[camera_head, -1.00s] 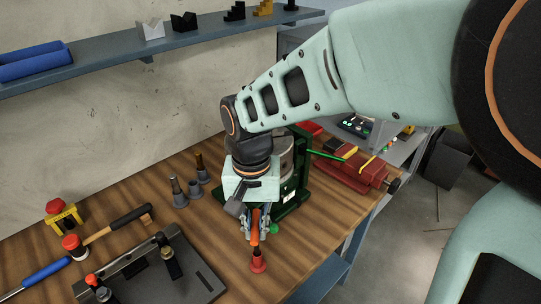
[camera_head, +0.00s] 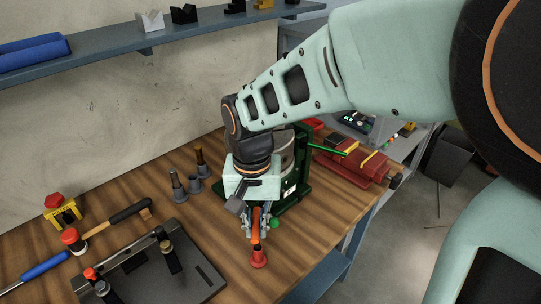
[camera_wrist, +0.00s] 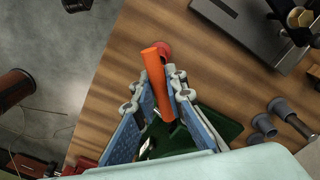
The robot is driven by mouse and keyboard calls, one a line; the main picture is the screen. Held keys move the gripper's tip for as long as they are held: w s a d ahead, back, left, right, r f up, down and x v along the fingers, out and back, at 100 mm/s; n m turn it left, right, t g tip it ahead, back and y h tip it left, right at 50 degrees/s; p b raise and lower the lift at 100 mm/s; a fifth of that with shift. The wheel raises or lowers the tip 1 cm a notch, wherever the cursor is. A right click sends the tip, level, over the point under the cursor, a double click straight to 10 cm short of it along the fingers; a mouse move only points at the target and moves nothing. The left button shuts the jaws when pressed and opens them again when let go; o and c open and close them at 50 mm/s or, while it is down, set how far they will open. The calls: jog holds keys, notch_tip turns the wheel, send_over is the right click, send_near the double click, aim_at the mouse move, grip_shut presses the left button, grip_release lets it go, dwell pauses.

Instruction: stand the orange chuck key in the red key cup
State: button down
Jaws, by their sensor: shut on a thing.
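The orange chuck key (camera_head: 256,224) is held in my gripper (camera_head: 257,231), close above the red key cup (camera_head: 259,259), which stands on the wooden bench. In the head view the key points down toward the cup and its lower end looks very near the cup's mouth; I cannot tell whether they touch. In the wrist view my gripper (camera_wrist: 154,86) is shut on the key (camera_wrist: 155,75), whose orange end sticks out past the fingertips. The red cup (camera_wrist: 165,47) is partly hidden behind that end.
A green machine (camera_head: 295,190) with a green lever stands right behind my gripper. Grey holders (camera_head: 178,190) stand to the left. A dark fixture plate (camera_head: 150,275), a hammer (camera_head: 117,218) and a red vise (camera_head: 350,165) are also on the bench. The bench's right edge is near the cup.

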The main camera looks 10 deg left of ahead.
jog(key=shift+f+b, duration=0.4)
jog(key=shift+f, duration=0.15)
dwell(0.9)
jog(key=c, duration=1.9)
grip_release()
jog(key=shift+o, duration=0.4)
jog(key=o, duration=0.3)
jog(key=shift+r+p, duration=2.4)
jog(key=shift+r, duration=0.65)
